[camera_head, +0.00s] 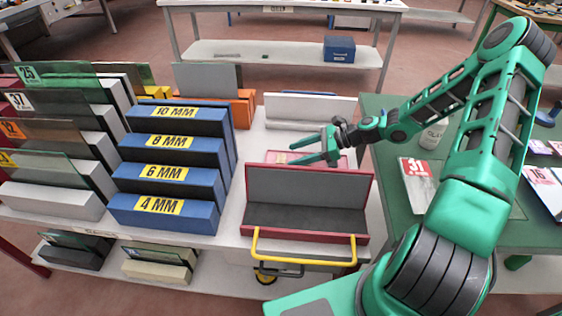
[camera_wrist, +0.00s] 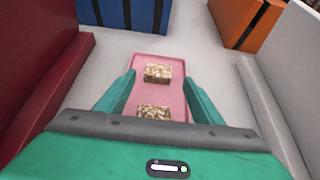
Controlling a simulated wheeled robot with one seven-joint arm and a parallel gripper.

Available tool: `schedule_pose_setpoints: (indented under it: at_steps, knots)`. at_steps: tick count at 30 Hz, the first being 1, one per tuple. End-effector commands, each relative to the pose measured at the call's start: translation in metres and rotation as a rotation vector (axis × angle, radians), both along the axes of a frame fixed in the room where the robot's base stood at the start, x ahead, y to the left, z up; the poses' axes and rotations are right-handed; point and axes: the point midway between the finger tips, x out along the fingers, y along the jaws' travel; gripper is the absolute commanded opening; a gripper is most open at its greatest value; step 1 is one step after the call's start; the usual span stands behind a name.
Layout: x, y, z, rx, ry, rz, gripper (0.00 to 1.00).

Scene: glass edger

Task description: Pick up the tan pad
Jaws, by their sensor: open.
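Two speckled tan pads lie on a pink tray (camera_wrist: 144,95) in the wrist view. The farther tan pad (camera_wrist: 157,73) lies between my fingertips as seen there, and the nearer pad (camera_wrist: 153,112) is partly hidden by my gripper's body. I cannot tell which of the two is the task's pad. My gripper (camera_wrist: 160,78) is open and empty, its fingers spread on either side of the pads. In the head view my gripper (camera_head: 291,153) is over the pink tray (camera_head: 277,156), behind the red-framed bin; the pads cannot be made out there.
The grey-lined red bin (camera_head: 308,186) with a yellow handle (camera_head: 305,262) stands in front. A blue stepped rack (camera_head: 165,178) with thickness labels is to the left. A white block (camera_head: 308,110) stands behind. A green table (camera_head: 383,205) is at the right.

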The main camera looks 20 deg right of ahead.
Motion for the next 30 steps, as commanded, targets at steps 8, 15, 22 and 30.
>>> schedule_pose_setpoints:
  at_steps: [8, 15, 22, 30]
  knots:
    - [0.010, 0.034, -0.014, 0.001, 0.001, 0.003, 0.61]
    - [0.012, 0.037, -0.016, 0.000, 0.000, 0.002, 0.61]
    - [0.012, 0.037, -0.016, 0.000, 0.000, 0.002, 0.18]
    - [0.012, 0.037, -0.016, 0.000, 0.000, 0.002, 0.17]
